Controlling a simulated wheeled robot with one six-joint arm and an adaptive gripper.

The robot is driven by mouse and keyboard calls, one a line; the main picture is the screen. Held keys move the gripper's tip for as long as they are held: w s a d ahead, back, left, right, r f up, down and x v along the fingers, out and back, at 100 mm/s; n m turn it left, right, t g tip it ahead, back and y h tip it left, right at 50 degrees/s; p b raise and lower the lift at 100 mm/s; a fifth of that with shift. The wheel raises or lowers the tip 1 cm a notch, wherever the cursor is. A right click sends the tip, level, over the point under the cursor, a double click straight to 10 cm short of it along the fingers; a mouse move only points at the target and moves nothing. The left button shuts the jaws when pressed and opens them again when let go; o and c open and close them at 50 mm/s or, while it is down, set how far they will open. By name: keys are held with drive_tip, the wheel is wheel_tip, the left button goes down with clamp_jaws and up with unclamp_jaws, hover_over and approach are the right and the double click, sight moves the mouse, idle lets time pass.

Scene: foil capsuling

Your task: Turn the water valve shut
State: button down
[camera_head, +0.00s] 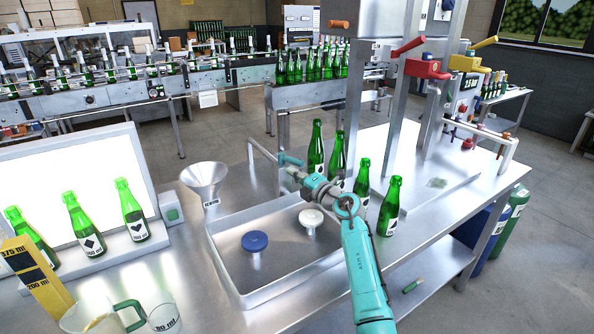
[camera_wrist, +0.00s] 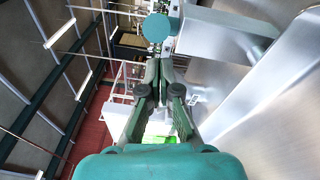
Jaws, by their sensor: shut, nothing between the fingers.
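The likely water valve is a teal lever handle (camera_head: 290,160) on a grey pipe (camera_head: 262,151) at the back of the sink. In the wrist view a round teal end (camera_wrist: 157,27), which looks like this handle, is just beyond my fingertips. My gripper (camera_head: 293,172) is beside the handle on its near side. In the wrist view my gripper (camera_wrist: 159,66) has its fingers together, with nothing between them. I cannot tell whether the fingertips touch the handle.
The sink basin (camera_head: 228,268) holds a blue disc (camera_head: 255,241) and a white disc (camera_head: 311,218). A steel funnel (camera_head: 205,180) stands to its left. Green bottles (camera_head: 317,148) stand close to my arm on the right. A red lever (camera_head: 424,68) is on the machine behind.

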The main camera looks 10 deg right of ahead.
drive_tip(key=shift+w+d+r, duration=0.15)
drive_tip(key=shift+w+d, duration=0.45)
drive_tip(key=shift+d, duration=0.15)
